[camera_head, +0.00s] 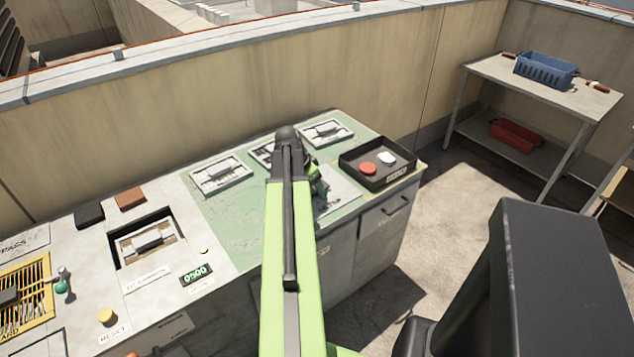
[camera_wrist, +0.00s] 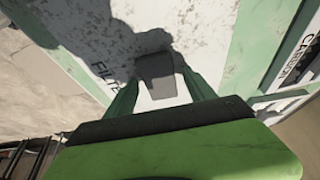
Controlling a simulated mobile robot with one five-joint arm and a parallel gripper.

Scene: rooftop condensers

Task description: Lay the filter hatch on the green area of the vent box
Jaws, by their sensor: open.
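The filter hatch (camera_wrist: 215,20) is a white, scuffed panel with partly hidden lettering that starts "FIL". A dark grey block-like grip (camera_wrist: 158,66) stands on it. In the head view a pale panel (camera_head: 343,196), seemingly the same hatch, lies on the right part of the green area (camera_head: 235,222) of the vent box top, partly behind my arm. My gripper (camera_wrist: 160,80) is open, its green fingers on either side of the grip. Whether they touch it cannot be told. In the head view my gripper (camera_head: 318,186) is mostly hidden by my arm.
Framed louvred panels (camera_head: 220,173) (camera_head: 327,132) lie on the green top. A black tray (camera_head: 350,172) with a red and a white piece stands at its right end. A side table holds a blue basket (camera_head: 545,70).

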